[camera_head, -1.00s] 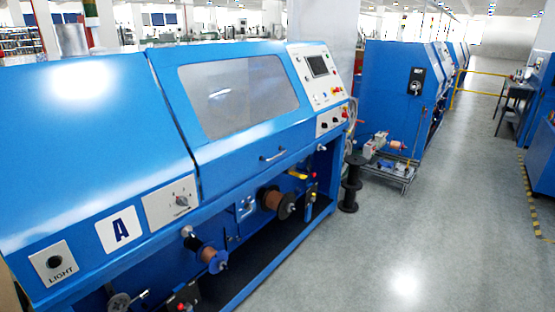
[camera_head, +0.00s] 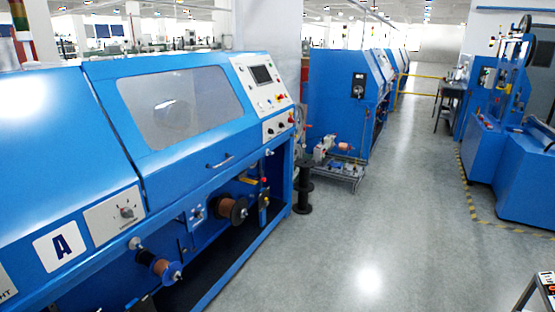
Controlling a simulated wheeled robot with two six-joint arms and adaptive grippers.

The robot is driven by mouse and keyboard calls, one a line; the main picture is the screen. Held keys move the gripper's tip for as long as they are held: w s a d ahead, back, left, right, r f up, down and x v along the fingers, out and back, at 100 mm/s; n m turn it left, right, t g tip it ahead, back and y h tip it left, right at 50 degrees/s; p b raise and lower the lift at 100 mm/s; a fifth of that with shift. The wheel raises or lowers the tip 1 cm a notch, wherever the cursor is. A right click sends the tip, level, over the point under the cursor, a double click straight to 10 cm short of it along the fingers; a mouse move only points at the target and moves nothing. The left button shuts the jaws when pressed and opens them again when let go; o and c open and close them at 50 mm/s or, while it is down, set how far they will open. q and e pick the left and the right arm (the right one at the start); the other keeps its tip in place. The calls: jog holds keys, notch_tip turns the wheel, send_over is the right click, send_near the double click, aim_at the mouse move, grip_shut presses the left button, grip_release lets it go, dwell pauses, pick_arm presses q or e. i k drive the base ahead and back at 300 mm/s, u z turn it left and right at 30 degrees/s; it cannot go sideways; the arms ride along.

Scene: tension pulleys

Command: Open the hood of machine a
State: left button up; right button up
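A small bar handle (camera_head: 221,162) sits near the hood's lower right edge. Neither of my grippers is in view.
A control panel (camera_head: 266,93) is right of the hood. Wire spools (camera_head: 231,210) sit below it. A black reel stack (camera_head: 303,188) and a low metal cart (camera_head: 338,172) stand beyond. The grey floor (camera_head: 400,230) is clear between the machines. Another blue machine (camera_head: 493,140) is at right.

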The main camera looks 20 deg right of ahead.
aim_at(165, 173)
jog(key=z, duration=0.75)
jog(key=i, duration=0.85)
jog(key=z, duration=0.75)
jog(key=i, duration=1.05)
jog(key=u, duration=0.45)
jog(key=i, duration=0.85)
jog(key=u, duration=0.8)
